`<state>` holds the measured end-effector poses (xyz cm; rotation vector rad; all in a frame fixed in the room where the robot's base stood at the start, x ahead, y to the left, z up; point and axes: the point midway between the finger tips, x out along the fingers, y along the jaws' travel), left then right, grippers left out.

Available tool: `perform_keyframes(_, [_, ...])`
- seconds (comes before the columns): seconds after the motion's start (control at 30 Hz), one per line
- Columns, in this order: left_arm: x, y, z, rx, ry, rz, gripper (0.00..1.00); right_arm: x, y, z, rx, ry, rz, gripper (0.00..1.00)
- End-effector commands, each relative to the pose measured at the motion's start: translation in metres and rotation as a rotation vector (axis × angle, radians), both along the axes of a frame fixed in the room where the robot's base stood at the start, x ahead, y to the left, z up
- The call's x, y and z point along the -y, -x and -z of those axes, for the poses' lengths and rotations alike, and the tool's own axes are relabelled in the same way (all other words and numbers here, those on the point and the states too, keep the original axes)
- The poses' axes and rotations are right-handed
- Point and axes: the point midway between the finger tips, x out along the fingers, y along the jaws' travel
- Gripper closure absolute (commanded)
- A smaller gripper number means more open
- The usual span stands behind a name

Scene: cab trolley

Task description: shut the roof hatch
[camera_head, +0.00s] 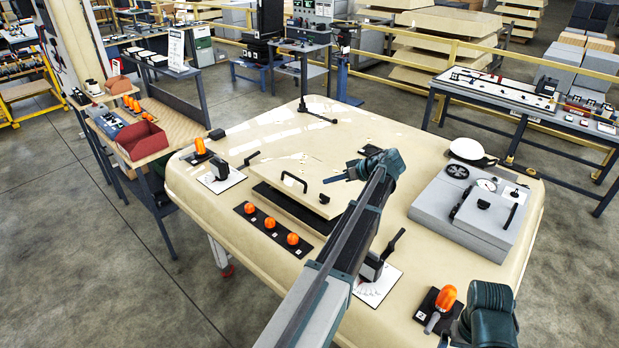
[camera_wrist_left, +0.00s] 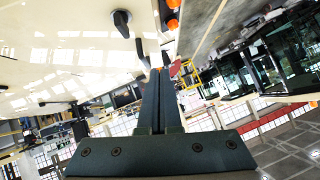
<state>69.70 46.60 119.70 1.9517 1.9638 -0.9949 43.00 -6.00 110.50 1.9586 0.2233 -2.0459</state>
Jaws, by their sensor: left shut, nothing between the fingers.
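The roof hatch (camera_head: 312,172) is a cream panel on the cream cab roof (camera_head: 390,130), with a black bar handle (camera_head: 294,182) and a dark band along its near-left edge. It lies nearly flat; I cannot tell whether a gap remains under it. My left gripper (camera_head: 340,177) is shut and empty above the hatch's right part, right of the handle. Its shut fingers (camera_wrist_left: 159,85) fill the middle of the left wrist view.
Several orange lamps stand on the roof, including a row on a black strip (camera_head: 256,225) left of the hatch. A black lever (camera_head: 391,243) stands on a white plate near my left arm. A grey unit (camera_head: 470,215) occupies the roof's right side.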

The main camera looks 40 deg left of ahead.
Motion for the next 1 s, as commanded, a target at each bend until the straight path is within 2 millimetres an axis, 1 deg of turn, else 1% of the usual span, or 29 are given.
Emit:
perform_keyframes(0.03, [-0.005,-0.003,-0.016,0.015,0.033,-0.016,1.00,0.000,0.000,-0.022,0.000,0.000,0.001,0.00])
perform_keyframes(0.1, [-0.009,-0.004,-0.018,0.035,0.074,-0.034,1.00,0.000,0.000,-0.032,0.000,-0.001,0.002,0.00])
perform_keyframes(0.23, [-0.013,-0.006,-0.019,0.057,0.120,-0.054,1.00,0.000,0.000,-0.041,-0.001,-0.001,0.003,0.00])
perform_keyframes(0.43, [-0.014,-0.006,-0.016,0.065,0.136,-0.061,1.00,0.000,0.000,-0.040,-0.001,-0.001,0.003,0.00])
perform_keyframes(0.57, [-0.020,-0.005,-0.008,0.065,0.134,-0.061,1.00,0.000,0.000,-0.032,0.000,-0.001,0.003,0.00])
perform_keyframes(0.67, [-0.030,-0.003,0.004,0.065,0.134,-0.063,1.00,0.000,0.000,-0.020,0.000,-0.001,0.004,0.00])
perform_keyframes(1.0, [-0.078,0.004,0.053,0.065,0.134,-0.061,1.00,0.000,0.000,0.029,0.001,0.000,0.000,0.00])
